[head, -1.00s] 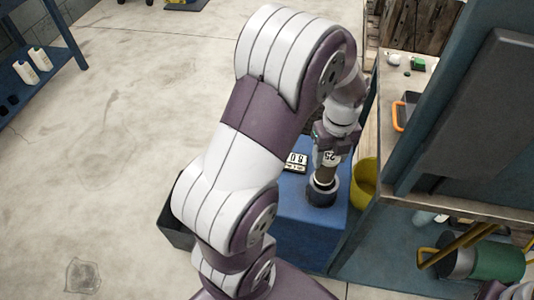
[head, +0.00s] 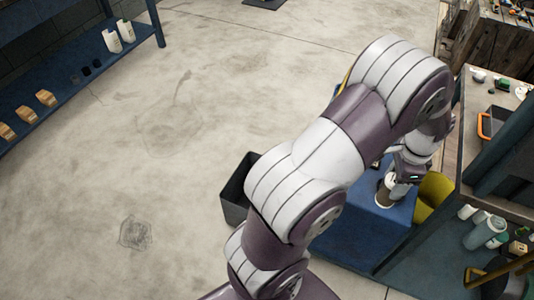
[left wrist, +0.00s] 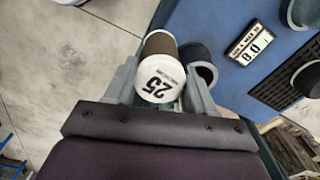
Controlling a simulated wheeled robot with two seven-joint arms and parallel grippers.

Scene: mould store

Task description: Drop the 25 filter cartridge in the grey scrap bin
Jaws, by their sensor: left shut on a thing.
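The filter cartridge marked 25 (left wrist: 160,68) has a pale end cap and a dark body. My left gripper (left wrist: 161,84) is shut on it, with one finger on each side. In the head view the left gripper (head: 408,176) is over the blue bench top, partly hidden by my own arm. The grey scrap bin (head: 234,196) stands on the floor left of the blue bench, partly covered by my arm. My right gripper is in neither view.
The blue bench (head: 385,220) carries a dark round cup (left wrist: 203,72) and a number sign (left wrist: 250,45). A yellow bin (head: 434,192) stands right of the gripper. A blue shelf (head: 75,75) is at the left. The floor between is open.

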